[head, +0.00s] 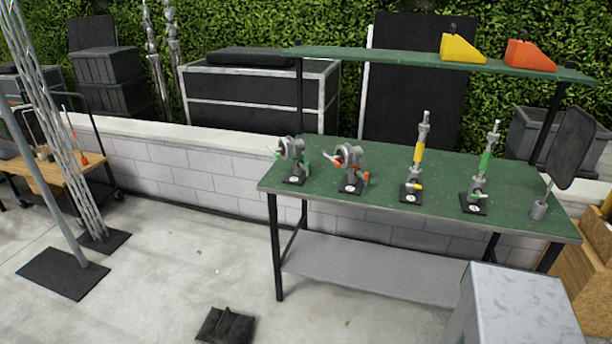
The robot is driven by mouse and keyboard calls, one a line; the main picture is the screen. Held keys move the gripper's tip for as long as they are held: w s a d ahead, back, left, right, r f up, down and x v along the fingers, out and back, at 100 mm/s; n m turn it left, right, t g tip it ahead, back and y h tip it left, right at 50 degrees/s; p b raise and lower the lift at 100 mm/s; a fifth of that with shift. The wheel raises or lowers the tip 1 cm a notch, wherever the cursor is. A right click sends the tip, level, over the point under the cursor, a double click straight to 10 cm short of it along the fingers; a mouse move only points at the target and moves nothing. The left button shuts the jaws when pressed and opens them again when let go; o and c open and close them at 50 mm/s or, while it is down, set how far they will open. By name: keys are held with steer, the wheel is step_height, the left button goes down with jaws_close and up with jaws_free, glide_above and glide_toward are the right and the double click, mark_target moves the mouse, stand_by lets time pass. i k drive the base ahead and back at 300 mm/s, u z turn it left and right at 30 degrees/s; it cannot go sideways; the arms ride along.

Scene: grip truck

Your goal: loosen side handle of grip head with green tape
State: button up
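A grey metal grip head with green parts (292,150) stands on a small dark base plate at the left end of the green table (400,213). A green piece shows low on its right side, and a thin handle sticks out to its upper left. A similar grip head with red-orange parts (350,160) stands just to its right. Farther right are an upright pin-topped stand with yellow tape (418,150) and one with green tape (486,160). How tight any handle is cannot be told. My gripper is not in view.
A green shelf (380,57) above the table's back edge holds a yellow wedge (462,48) and an orange wedge (528,55). A black paddle (570,148) stands at the table's right end. A dark sandbag (225,326) lies on the floor; floor left of the table is mostly clear.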

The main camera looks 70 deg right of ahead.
mark_target(305, 167)
steer(key=z, duration=0.4)
steer(key=k, duration=0.9)
steer(key=z, duration=0.25)
steer(key=i, duration=0.85)
steer(key=u, duration=0.05)
